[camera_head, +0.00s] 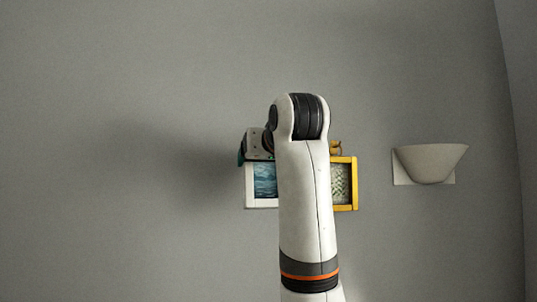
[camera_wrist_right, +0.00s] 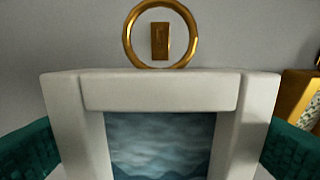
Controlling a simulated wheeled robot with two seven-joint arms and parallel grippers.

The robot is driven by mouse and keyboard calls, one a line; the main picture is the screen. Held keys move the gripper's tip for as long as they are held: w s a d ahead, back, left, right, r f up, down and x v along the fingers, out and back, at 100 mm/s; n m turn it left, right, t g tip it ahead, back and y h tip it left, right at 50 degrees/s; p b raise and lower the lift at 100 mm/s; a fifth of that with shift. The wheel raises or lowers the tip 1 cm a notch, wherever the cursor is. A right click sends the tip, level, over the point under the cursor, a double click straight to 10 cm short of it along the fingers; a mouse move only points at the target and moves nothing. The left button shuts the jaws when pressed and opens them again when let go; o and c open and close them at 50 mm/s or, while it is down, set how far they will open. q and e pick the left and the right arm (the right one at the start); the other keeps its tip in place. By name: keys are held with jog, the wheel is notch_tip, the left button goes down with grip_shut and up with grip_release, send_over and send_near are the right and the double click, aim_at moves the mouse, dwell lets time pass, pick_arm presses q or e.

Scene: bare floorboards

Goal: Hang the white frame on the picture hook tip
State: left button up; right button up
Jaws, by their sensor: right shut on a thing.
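The white frame (camera_head: 249,190) holds a blue sea picture and is upright in front of the wall. In the right wrist view the white frame (camera_wrist_right: 160,92) fills the lower middle, with a gold ring (camera_wrist_right: 128,35) standing on its top edge. My right gripper (camera_wrist_right: 160,150) is shut on the frame, a green pad at each side. In the head view the right gripper (camera_head: 258,148) is partly hidden behind my arm. A small gold picture hook (camera_wrist_right: 160,41) shows inside the ring's outline; I cannot tell whether the ring is around its tip or in front of it. My left gripper is out of view.
A yellow frame (camera_head: 354,185) with a patterned picture hangs just right of the white one, partly behind my arm; a gold piece (camera_head: 336,147) shows above it. A pale wall lamp (camera_head: 431,162) is further right. The wall at left is bare.

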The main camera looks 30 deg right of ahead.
jog(key=shift+p+x, duration=0.4)
jog(key=shift+x, duration=1.5)
jog(key=shift+f, duration=0.2)
jog(key=o, duration=0.9)
jog(key=shift+o, duration=0.2)
jog(key=shift+s, duration=0.1)
